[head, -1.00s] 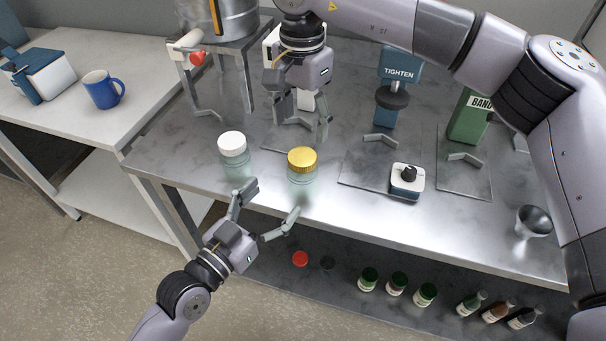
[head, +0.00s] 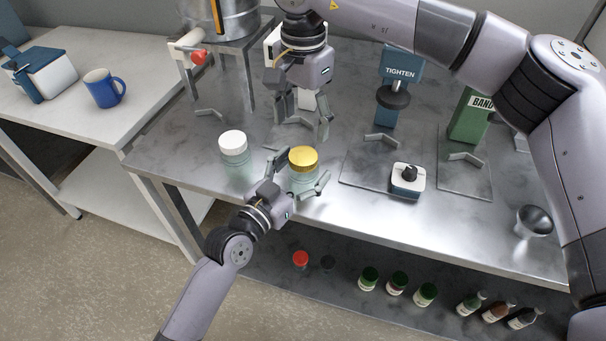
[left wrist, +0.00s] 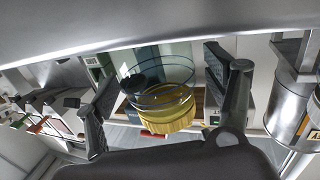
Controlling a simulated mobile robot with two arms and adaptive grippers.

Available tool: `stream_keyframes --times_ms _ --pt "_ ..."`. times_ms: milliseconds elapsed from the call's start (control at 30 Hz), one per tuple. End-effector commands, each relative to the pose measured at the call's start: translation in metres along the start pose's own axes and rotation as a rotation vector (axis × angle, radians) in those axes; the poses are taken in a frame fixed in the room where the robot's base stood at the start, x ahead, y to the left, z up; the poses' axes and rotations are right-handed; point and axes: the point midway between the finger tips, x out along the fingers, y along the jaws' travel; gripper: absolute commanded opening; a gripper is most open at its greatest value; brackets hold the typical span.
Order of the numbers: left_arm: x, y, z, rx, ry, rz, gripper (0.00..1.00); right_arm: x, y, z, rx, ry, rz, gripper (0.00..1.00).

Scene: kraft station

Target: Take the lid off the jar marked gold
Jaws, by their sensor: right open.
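The jar with the gold lid (head: 303,158) stands on the steel bench near its front edge. Its clear glass body (head: 301,182) is partly hidden by my left gripper. My left gripper (head: 302,174) is open, with one finger on each side of the jar; I cannot tell whether they touch it. In the left wrist view the gold lid (left wrist: 168,115) and glass show between the spread fingers. My right gripper (head: 307,132) is open and empty, above the bench just behind the gold-lidded jar, fingers pointing down.
A white-lidded jar (head: 233,146) stands to the left of the gold one. A small device with a black knob (head: 406,180) and a metal funnel (head: 534,221) are to the right. The TIGHTEN station (head: 399,78) is behind. Several bottles (head: 397,284) stand on the lower shelf.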

Motion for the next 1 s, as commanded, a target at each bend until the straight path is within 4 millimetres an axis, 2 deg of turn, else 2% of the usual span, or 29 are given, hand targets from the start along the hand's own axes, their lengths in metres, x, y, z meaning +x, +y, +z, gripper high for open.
stream_keyframes --times_ms 67,1000 --pt "-0.0002 -0.0001 0.0000 0.000 0.000 0.000 0.70 0.0000 0.0000 0.0000 0.000 0.000 0.000 0.65" --pt "-0.0004 -0.0003 0.0002 0.000 0.000 -0.001 0.08 0.0001 0.0000 0.0000 0.000 0.000 0.000 0.65"
